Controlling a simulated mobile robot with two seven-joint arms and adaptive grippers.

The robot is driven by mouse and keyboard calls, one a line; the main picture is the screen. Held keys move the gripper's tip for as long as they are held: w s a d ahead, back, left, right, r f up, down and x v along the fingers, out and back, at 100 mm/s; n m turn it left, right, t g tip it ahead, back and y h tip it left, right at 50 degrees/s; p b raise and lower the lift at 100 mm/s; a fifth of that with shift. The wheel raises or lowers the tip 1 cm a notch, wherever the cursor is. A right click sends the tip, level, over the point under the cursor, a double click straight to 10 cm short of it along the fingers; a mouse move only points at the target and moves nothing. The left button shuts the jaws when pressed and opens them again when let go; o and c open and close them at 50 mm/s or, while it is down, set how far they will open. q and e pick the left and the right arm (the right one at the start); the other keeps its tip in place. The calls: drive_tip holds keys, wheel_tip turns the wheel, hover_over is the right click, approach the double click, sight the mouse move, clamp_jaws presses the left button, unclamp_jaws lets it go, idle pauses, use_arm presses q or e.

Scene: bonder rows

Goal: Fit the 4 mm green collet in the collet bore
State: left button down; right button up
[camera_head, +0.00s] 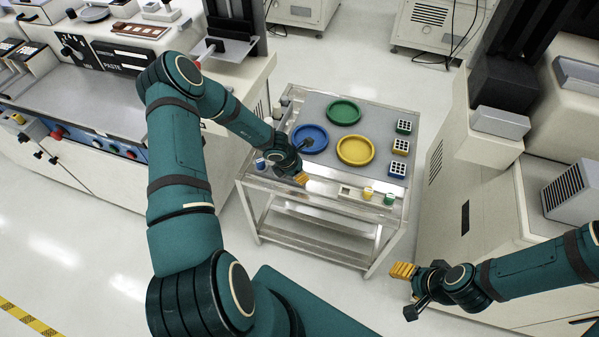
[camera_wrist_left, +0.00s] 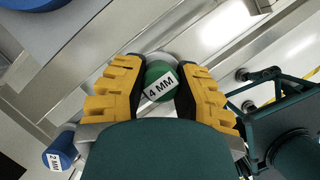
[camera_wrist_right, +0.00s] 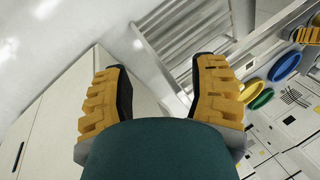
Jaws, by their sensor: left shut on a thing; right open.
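My left gripper (camera_head: 302,179) is at the front edge of the steel cart (camera_head: 260,184). In the left wrist view, its yellow fingers (camera_wrist_left: 157,92) are closed on a green collet (camera_wrist_left: 160,80) labelled "4 MM", with a pale round part just behind it. I cannot tell whether the collet touches that part. The held collet is hidden in the head view, where a white cylinder (camera_head: 318,187) shows beside the fingers. I cannot surely identify the collet bore. My right gripper (camera_head: 403,271) is open and empty, away from the cart; its fingers show apart in its wrist view (camera_wrist_right: 160,85).
The cart top holds blue (camera_head: 309,138), green (camera_head: 343,112) and yellow (camera_head: 355,151) dishes and several small racks (camera_head: 400,147). Along its front are a blue piece (camera_head: 260,163), a yellow piece (camera_head: 367,193) and another green piece (camera_head: 389,199). Machines stand on both sides.

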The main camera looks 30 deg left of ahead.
use_arm(q)
drive_tip(key=shift+r+p, duration=3.05)
drive_tip(key=shift+r, duration=0.35)
use_arm(e)
wheel_tip(320, 180, up, 6)
drive_tip(key=w, duration=0.2)
drive_tip(key=shift+d+r+t, duration=0.2)
drive_tip(key=shift+r+t, duration=0.05)
drive_tip(key=shift+t, duration=0.05)
use_arm(q)
drive_tip(key=shift+f, duration=0.2)
use_arm(e)
drive_tip(key=shift+f, duration=0.15)
use_arm(q)
wheel_tip(320, 180, down, 7)
drive_tip(key=b, duration=0.7)
drive_tip(key=shift+r, duration=0.15)
use_arm(e)
wheel_tip(320, 180, down, 6)
drive_tip(key=s, duration=0.2)
drive_tip(key=shift+a+f, duration=0.2)
drive_tip(key=shift+f, duration=0.05)
use_arm(q)
drive_tip(key=shift+r, duration=0.1)
use_arm(e)
drive_tip(key=shift+r, duration=0.1)
